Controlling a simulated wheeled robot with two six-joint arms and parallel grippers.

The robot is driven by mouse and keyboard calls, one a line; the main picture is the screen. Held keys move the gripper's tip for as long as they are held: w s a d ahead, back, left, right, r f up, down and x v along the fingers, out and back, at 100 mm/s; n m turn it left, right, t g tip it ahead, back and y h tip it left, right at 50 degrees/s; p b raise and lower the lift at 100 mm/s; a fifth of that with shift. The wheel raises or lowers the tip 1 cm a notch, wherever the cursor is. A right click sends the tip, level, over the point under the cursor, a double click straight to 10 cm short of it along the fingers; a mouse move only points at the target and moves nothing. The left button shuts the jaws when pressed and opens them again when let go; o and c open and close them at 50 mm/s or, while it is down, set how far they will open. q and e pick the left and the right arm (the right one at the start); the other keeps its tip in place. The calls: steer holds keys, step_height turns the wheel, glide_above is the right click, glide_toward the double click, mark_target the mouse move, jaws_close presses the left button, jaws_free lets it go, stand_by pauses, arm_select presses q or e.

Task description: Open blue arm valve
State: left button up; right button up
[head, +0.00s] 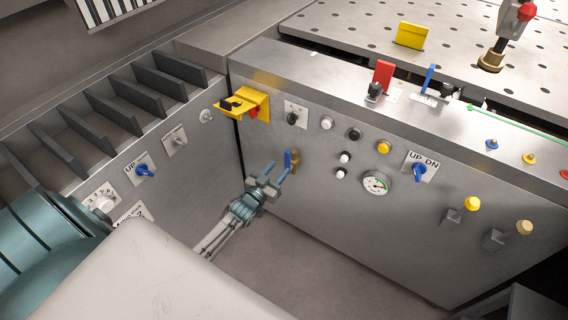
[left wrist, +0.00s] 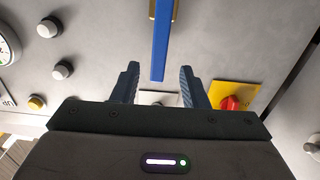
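The blue arm valve (head: 288,158) is a narrow blue lever on a brass fitting (head: 296,158), on the grey front panel in the head view. In the left wrist view its blue lever (left wrist: 162,42) hangs down from the top edge, with a bit of brass at its upper end. My left gripper (head: 271,174) is open and empty, just left of and below the lever in the head view. In the left wrist view the lever's lower end lies between the lines of the two spread fingers (left wrist: 159,84); I cannot tell any contact. My right gripper is not in view.
The left panel has another blue knob (head: 145,170). A perforated table (head: 470,40) lies behind. The floor (head: 290,250) below the valve is clear.

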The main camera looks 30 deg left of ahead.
arm_select(q)
steer(key=s, duration=0.4)
steer(key=shift+s, duration=0.2)
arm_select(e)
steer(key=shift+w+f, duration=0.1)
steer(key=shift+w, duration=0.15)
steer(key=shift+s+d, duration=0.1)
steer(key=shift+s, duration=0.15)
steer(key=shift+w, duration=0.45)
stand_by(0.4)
arm_select(q)
steer(key=shift+c, duration=0.2)
